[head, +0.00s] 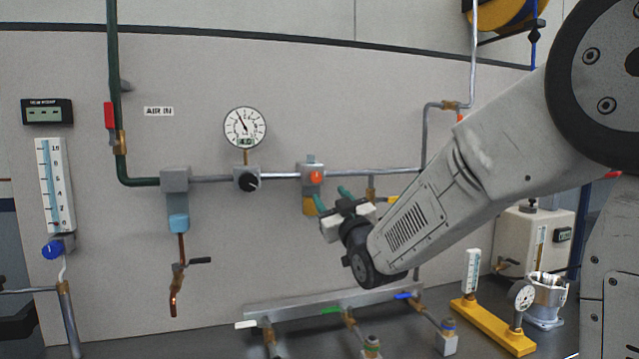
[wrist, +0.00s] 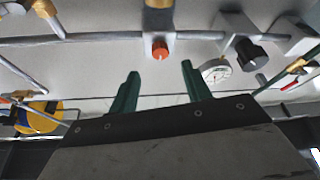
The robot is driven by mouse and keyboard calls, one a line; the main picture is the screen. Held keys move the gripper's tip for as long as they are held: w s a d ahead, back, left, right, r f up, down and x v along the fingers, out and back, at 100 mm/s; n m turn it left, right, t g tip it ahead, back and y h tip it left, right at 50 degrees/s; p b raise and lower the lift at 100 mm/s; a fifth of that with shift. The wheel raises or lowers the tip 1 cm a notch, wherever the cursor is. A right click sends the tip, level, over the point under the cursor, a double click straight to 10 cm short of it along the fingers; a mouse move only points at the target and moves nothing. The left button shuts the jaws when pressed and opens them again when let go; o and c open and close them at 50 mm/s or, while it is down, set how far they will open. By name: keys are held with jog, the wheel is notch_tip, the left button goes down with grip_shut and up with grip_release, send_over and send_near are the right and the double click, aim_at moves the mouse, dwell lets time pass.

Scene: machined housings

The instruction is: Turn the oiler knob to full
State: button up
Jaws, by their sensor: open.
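The oiler is a grey block (head: 312,168) on the wall pipe with an amber bowl (head: 309,205) below it. Its round orange-red knob (head: 316,177) faces out; it also shows in the wrist view (wrist: 160,48), where the scene appears upside down. My gripper (head: 331,197) has green fingers and is open and empty. In the head view its fingertips are just below and right of the knob. In the wrist view the knob lies beyond the gap between the fingertips (wrist: 160,70), apart from them. Any mark showing the knob's setting is too small to read.
A black regulator knob (head: 248,182) and a dial gauge (head: 245,128) are left of the oiler. A pipe (head: 390,171) runs right. A manifold rail (head: 290,305) with coloured handles lies below my gripper. A yellow stand (head: 495,328) is at lower right.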

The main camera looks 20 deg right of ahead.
aim_at(317, 179)
jog(key=x, duration=0.7)
jog(key=shift+w+r, duration=0.25)
jog(key=shift+w, duration=0.05)
jog(key=c, duration=1)
